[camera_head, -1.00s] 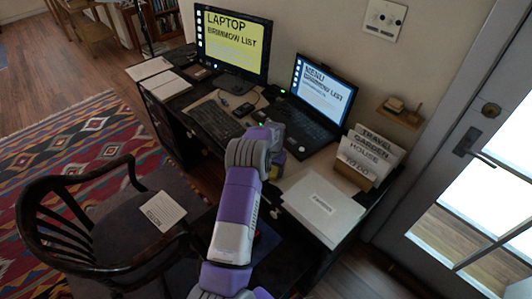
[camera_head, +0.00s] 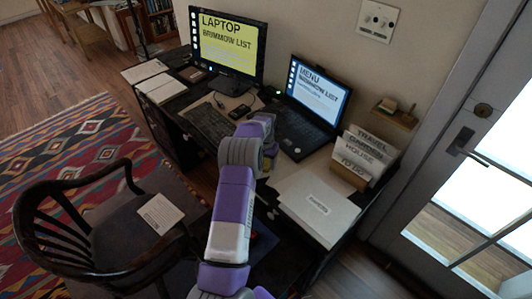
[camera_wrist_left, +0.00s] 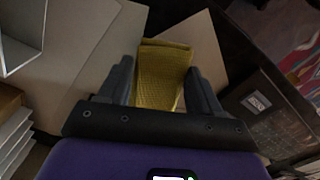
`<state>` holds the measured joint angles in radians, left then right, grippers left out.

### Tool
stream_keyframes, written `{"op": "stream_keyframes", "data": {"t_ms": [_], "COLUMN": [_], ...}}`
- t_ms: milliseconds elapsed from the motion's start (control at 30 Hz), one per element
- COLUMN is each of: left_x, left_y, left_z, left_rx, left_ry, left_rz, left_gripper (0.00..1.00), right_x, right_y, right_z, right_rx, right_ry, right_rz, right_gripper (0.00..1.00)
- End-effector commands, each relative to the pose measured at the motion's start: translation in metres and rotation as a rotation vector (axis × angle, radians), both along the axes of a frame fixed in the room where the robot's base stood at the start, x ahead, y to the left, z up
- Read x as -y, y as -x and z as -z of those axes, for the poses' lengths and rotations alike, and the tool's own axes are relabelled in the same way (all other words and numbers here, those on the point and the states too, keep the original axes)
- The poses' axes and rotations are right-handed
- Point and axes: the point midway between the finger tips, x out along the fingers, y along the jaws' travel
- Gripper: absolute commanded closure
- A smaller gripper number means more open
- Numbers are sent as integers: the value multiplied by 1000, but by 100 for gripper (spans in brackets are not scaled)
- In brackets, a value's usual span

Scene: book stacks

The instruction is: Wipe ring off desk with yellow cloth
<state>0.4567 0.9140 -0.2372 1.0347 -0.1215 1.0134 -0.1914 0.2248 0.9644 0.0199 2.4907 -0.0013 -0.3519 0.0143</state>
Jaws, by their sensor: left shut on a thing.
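My left gripper (camera_wrist_left: 160,82) is shut on the yellow cloth (camera_wrist_left: 163,68), which sticks out between the two fingers in the left wrist view. In the head view my left arm reaches over the front of the dark desk (camera_head: 182,102). The gripper is between the keyboard and the white folders, in front of the laptop. I cannot make out the ring in either view. My right gripper is not in view.
The open laptop (camera_head: 301,134), a monitor (camera_head: 228,48) and a keyboard (camera_head: 207,124) stand on the desk. White folders (camera_head: 318,205) and a file holder (camera_head: 349,177) are at the right. A wooden chair (camera_head: 100,225) is in front, and a door is at the right.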

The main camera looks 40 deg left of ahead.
Motion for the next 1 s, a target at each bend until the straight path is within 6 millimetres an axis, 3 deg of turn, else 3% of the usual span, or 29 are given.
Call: {"op": "stream_keyframes", "data": {"t_ms": [433, 1000], "left_x": [-2, -2], "left_y": [2, 2], "left_z": [-40, -41], "left_rx": [1, 0], "left_ry": [0, 0], "left_rz": [-5, -5], "left_gripper": [69, 69], "right_x": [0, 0], "right_y": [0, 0], "right_z": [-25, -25], "right_rx": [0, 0], "right_ry": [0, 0], "right_rz": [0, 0], "right_gripper": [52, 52]}}
